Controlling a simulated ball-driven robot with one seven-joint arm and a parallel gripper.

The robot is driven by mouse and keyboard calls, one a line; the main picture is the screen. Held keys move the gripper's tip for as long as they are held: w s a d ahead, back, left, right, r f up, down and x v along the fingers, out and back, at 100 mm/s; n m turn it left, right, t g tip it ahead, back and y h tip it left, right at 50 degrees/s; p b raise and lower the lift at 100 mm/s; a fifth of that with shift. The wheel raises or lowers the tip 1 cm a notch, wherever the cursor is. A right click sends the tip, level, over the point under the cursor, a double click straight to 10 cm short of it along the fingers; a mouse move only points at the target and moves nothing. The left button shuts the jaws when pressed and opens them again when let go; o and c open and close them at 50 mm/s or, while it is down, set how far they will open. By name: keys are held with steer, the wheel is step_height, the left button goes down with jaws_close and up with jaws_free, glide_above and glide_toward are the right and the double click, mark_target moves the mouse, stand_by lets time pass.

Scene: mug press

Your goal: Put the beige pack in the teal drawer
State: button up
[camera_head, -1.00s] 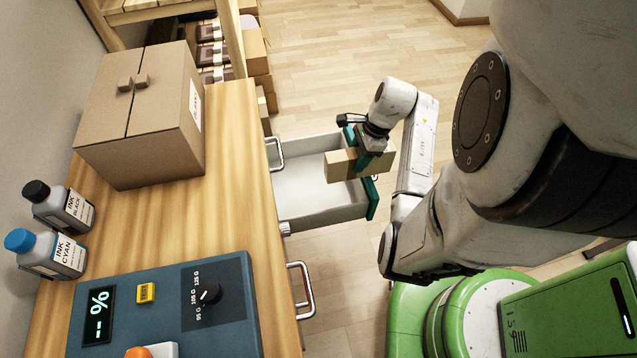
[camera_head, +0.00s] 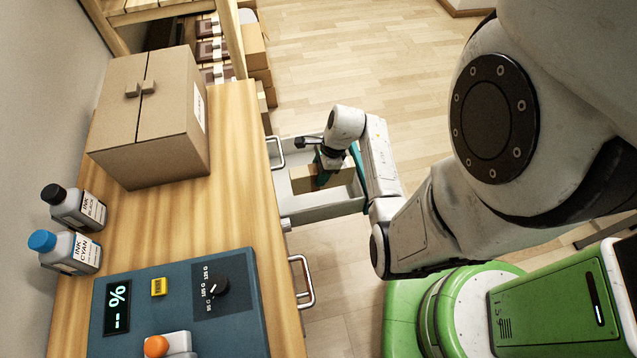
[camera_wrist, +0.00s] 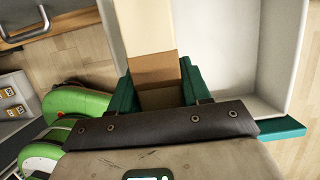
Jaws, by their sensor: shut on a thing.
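The beige pack (camera_head: 306,180) is a small cardboard box, low inside the open drawer in the head view. My gripper (camera_head: 327,172) is shut on it, and its teal fingers show on the pack's sides. In the wrist view the pack (camera_wrist: 150,35) runs up between the fingers (camera_wrist: 160,88). The drawer (camera_head: 318,212) is pulled out from the bench and white-grey inside; its teal front (camera_wrist: 280,130) shows in the wrist view. My arm hides part of the drawer front in the head view. I cannot tell whether the pack touches the drawer floor.
The wooden bench (camera_head: 190,225) carries a large cardboard box (camera_head: 150,120), an ink black bottle (camera_head: 75,208), an ink cyan bottle (camera_head: 65,252) and a blue control panel (camera_head: 190,320). Another drawer handle (camera_head: 304,283) is nearer.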

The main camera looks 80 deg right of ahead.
step_height(320, 180, down, 6)
steer(key=shift+b, duration=0.55)
steer(key=shift+w+f, duration=0.2)
steer(key=shift+f, duration=0.05)
steer(key=shift+f, duration=0.4)
steer(key=shift+f, duration=0.2)
steer(key=o, duration=1.3)
steer(key=shift+a, duration=0.1)
steer(key=shift+o, duration=0.2)
